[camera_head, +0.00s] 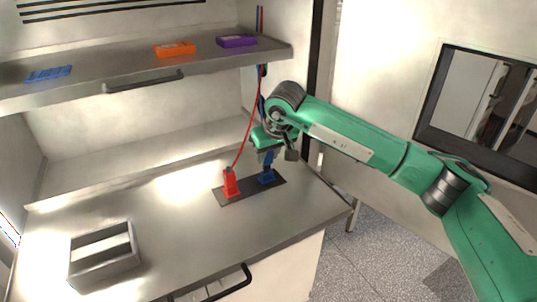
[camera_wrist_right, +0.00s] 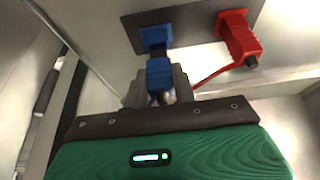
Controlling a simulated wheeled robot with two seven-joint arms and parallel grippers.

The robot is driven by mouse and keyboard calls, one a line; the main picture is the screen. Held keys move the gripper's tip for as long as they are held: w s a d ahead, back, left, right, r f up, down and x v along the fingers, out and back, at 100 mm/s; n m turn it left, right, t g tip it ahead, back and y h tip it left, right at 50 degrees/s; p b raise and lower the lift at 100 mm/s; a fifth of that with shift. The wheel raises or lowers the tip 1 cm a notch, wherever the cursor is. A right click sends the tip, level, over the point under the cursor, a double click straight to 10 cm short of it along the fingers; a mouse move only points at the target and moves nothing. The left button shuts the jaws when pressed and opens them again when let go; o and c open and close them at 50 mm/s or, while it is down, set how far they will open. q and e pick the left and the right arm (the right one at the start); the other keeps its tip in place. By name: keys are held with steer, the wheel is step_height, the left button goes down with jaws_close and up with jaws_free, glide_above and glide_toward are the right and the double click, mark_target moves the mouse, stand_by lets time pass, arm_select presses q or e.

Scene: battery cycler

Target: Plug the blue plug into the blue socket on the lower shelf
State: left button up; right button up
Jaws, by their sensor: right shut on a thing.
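The blue plug (camera_wrist_right: 160,73) is between the grey fingers of my right gripper (camera_wrist_right: 161,88), which is shut on it. In the head view my right gripper (camera_head: 267,156) is above the blue socket (camera_head: 267,177), with the blue plug just over the socket. The blue socket also shows in the wrist view (camera_wrist_right: 155,34), lined up with the plug's end. The gap between them is very small or none; I cannot tell whether the plug is inside. My left gripper is not in view.
A red plug (camera_head: 230,180) with a red cable stands beside the blue socket on the dark plate (camera_head: 248,189). A metal box (camera_head: 103,255) sits at the left of the worktop. The upper shelf (camera_head: 130,75) holds blue, orange and purple items. The middle of the worktop is clear.

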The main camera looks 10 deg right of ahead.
stand_by(0.4)
steer(key=shift+b, duration=0.4)
steer(key=shift+f+b, duration=0.7)
steer(key=shift+b, duration=0.05)
stand_by(0.6)
steer(key=shift+b, duration=0.4)
stand_by(0.5)
steer(key=shift+f+b, duration=0.65)
steer(key=shift+f, duration=0.1)
stand_by(0.4)
steer(key=o, duration=1.1)
steer(key=shift+c, duration=0.2)
steer(key=shift+r, duration=0.1)
